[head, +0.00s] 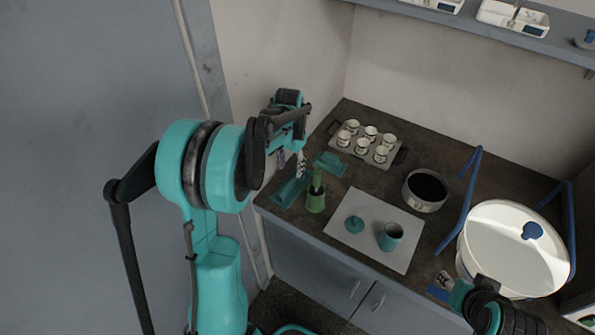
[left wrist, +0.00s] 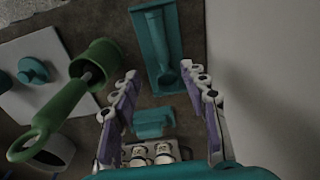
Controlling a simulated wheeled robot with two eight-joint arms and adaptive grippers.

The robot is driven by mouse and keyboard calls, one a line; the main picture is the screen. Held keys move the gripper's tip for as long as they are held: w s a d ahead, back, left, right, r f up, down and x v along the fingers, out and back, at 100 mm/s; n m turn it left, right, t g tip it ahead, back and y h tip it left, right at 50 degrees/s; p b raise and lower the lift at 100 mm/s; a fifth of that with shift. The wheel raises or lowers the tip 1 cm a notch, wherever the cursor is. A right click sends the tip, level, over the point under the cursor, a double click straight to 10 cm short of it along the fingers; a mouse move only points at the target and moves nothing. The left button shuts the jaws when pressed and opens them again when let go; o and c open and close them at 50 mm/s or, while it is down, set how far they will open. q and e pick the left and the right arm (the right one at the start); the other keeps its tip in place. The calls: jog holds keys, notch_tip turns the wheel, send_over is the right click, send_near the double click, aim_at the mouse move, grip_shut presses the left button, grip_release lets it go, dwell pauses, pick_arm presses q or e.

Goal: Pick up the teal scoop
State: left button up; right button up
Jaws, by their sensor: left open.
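A teal scoop (left wrist: 168,62) with a long narrow handle appears to lie in a shallow teal tray (left wrist: 138,42) on the dark counter. In the head view the tray (head: 287,194) lies at the counter's left front edge, partly behind my left gripper (head: 291,163). My left gripper is open and empty above the counter, pointing down. In the left wrist view its two fingers (left wrist: 160,95) stand apart, with the tray's near end beyond and between them. My right gripper (head: 446,284) shows only in part at the lower right, and its jaws are unclear.
A green cup (head: 315,202) with a green-handled tool stands right beside the tray. A teal block (head: 330,163) lies behind it.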

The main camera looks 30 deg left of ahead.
aim_at(291, 181)
pick_arm(q)
jog(key=shift+w+a+f, duration=0.4)
jog(key=shift+w+a, duration=0.1)
jog(key=shift+w+f, duration=0.1)
jog(key=shift+f, duration=0.25)
jog(key=shift+f+b, duration=0.45)
jog(key=shift+f, duration=0.5)
jog(key=f+b, duration=0.1)
jog(key=f, duration=0.2)
jog(key=f+b, duration=0.1)
jog(key=f, duration=0.1)
jog(key=shift+s+d+f+b, duration=0.25)
jog(key=shift+f+b, duration=0.05)
jog(key=shift+b, duration=0.05)
jog(key=shift+r, duration=0.1)
grip_shut()
